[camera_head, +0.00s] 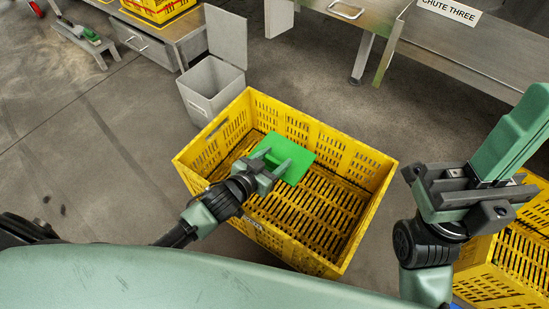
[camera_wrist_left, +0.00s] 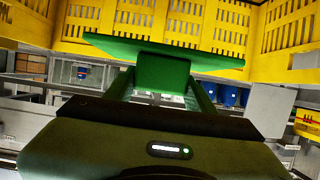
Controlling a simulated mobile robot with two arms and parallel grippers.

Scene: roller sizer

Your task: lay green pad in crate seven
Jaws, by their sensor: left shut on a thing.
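The green pad (camera_head: 297,150) is a flat bright green plate inside the yellow crate (camera_head: 335,262), above its slatted floor toward the far wall. Whether it touches the floor I cannot tell. My left gripper (camera_head: 271,163) reaches into the crate and is shut on the pad. In the left wrist view the pad (camera_wrist_left: 205,58) shows as a thin plate seen nearly edge-on, with a green block (camera_wrist_left: 162,72) on it between the fingers. The crate's slotted wall (camera_wrist_left: 210,25) is behind. No crate number is readable.
A grey open bin (camera_head: 212,92) stands just beyond the crate's far left corner. A second yellow crate (camera_head: 490,275) is at the right, partly behind my right arm. A metal bench labelled CHUTE THREE (camera_head: 450,10) is at the top right. Bare floor lies left.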

